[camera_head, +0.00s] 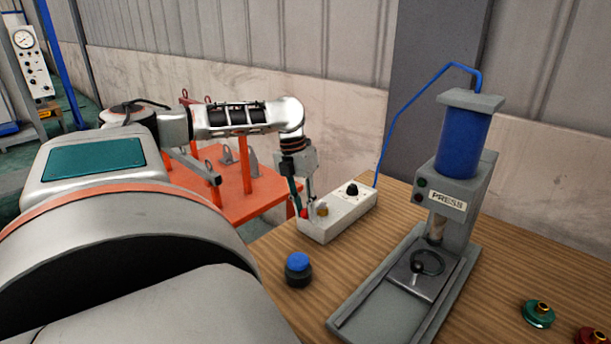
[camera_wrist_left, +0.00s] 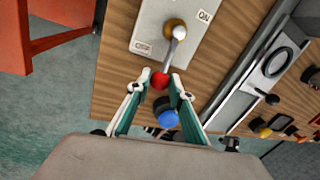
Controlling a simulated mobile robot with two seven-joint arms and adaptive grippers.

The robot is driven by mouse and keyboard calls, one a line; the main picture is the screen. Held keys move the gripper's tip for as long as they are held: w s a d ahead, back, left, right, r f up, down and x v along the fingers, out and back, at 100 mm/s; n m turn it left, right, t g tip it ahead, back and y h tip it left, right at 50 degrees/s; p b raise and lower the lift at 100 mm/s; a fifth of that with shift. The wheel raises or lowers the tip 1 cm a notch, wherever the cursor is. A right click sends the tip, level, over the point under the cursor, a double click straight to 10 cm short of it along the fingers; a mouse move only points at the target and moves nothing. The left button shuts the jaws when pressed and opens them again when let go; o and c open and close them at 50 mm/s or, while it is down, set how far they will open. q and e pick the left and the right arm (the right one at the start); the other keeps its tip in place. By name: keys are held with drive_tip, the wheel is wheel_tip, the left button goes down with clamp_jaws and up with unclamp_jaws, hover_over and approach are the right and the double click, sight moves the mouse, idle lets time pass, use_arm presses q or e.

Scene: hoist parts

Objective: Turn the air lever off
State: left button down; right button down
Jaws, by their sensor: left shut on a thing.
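The air lever has a brass base and a silver rod with a red knob (camera_head: 304,213) at its end. It stands on a white control box (camera_head: 352,213) near the table's left back edge. In the left wrist view the lever's rod (camera_wrist_left: 173,50) runs down the picture from its base, with an OFF label to the left and an ON label at the upper right of the box (camera_wrist_left: 152,17). My left gripper (camera_wrist_left: 158,85) is shut on the red knob, its fingers on either side. The gripper partly hides the lever in the head view. My right gripper is not in view.
A press with a blue cylinder (camera_head: 463,145) stands right of the box, joined to it by a blue hose (camera_head: 398,110). A blue-topped black button (camera_head: 298,268) sits at the front. An orange stand (camera_head: 238,190) is behind. Green and red parts lie at right.

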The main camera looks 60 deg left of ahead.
use_arm(q)
drive_tip(key=c, duration=1.8)
unclamp_jaws()
drive_tip(key=r, duration=0.4)
drive_tip(key=a+r, duration=0.1)
drive_tip(key=r, duration=0.3)
drive_tip(key=s+a+r, duration=0.1)
drive_tip(key=r, duration=0.2)
drive_tip(key=shift+a+r, duration=0.1)
drive_tip(key=shift+r, duration=0.3)
